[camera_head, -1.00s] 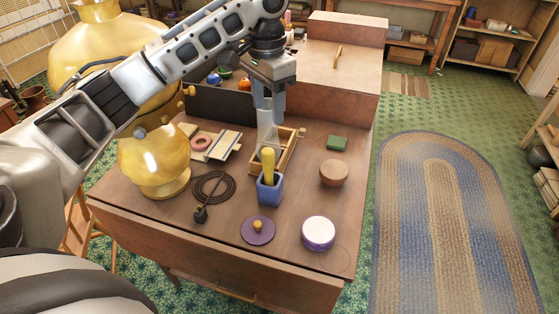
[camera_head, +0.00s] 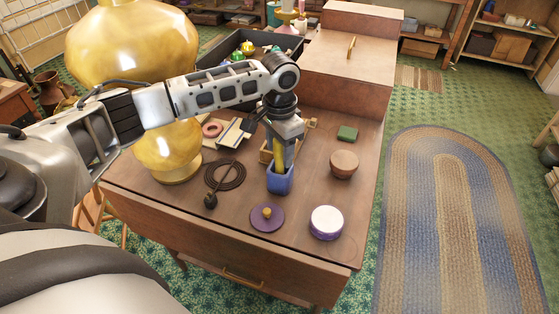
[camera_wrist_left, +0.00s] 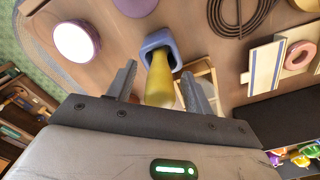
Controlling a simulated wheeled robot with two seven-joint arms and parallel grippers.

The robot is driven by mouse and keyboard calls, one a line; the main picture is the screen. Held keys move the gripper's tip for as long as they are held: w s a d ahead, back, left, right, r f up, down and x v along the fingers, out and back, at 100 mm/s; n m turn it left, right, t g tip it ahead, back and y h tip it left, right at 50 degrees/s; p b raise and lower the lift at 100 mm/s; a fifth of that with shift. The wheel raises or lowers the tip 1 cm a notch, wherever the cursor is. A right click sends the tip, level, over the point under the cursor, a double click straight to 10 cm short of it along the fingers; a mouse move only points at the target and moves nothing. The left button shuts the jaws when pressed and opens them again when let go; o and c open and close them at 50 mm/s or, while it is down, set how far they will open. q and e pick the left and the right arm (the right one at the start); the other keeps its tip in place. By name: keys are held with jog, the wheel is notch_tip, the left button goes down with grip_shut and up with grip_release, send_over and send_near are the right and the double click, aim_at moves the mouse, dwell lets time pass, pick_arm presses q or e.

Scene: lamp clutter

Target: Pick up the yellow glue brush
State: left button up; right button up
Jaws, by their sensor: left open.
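The yellow glue brush (camera_head: 281,166) stands upright in a blue square cup (camera_head: 279,181) on the brown desk. In the left wrist view the brush (camera_wrist_left: 160,82) points up toward the camera, with its lower end inside the blue cup (camera_wrist_left: 158,41). My left gripper (camera_head: 285,152) is over the brush in the head view and hides much of it. In the wrist view the left gripper (camera_wrist_left: 160,88) is open, with one finger on each side of the brush and a gap visible at each finger. My right gripper is not in view.
A wooden tray (camera_head: 265,152) sits just behind the cup. A purple disc with a knob (camera_head: 267,217), a white-topped purple tub (camera_head: 326,222), a brown bowl (camera_head: 344,163), a black coil (camera_head: 224,176) and a gold lamp (camera_head: 168,155) stand around it.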

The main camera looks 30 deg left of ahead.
pick_arm(q)
jog(key=shift+f, duration=0.3)
grip_shut()
jog(key=shift+r, duration=0.1)
notch_tip(320, 180, up, 10)
jog(key=shift+f, duration=0.1)
jog(key=c, duration=0.9)
grip_release()
grip_shut()
